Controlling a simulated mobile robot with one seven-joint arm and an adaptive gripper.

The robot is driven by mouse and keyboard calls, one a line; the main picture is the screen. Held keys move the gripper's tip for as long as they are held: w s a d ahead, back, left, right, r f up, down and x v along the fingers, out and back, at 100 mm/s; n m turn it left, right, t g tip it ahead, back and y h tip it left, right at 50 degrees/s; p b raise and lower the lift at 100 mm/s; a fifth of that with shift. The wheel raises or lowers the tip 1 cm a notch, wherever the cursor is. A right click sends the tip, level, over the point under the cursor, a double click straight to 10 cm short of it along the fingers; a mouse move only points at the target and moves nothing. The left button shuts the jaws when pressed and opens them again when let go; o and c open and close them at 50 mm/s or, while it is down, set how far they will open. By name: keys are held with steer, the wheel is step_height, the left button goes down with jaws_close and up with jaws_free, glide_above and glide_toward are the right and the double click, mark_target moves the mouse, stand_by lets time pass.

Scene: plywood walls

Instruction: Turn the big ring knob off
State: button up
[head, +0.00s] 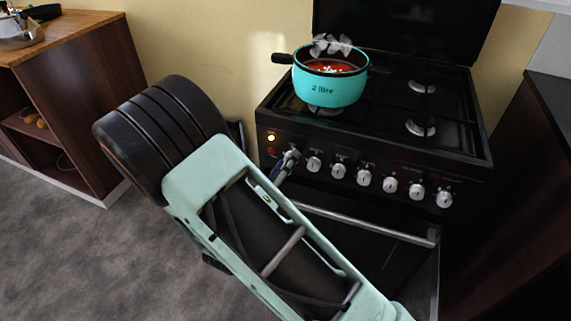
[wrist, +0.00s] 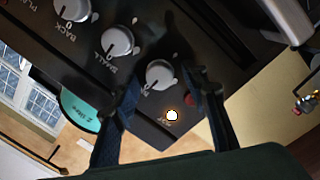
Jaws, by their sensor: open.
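The leftmost silver knob (head: 292,154) on the black stove front is the big ring knob; its label is partly hidden. In the wrist view this knob (wrist: 159,74) lies between the tips of my gripper (wrist: 163,84). The dark fingers stand apart on either side of it, with a gap visible to each side. My gripper (head: 283,164) shows small in the head view, right at this knob, with its body partly hidden behind my pale green arm. A turquoise pot (head: 328,86) with red food steams on the front left ring.
Several more knobs run to the right, the nearest being the small ring knob (wrist: 117,42). An indicator light (head: 271,138) glows left of the knobs. The oven handle (head: 370,224) runs below. A wooden cabinet (head: 85,110) stands at the left.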

steer(key=v, duration=1.2)
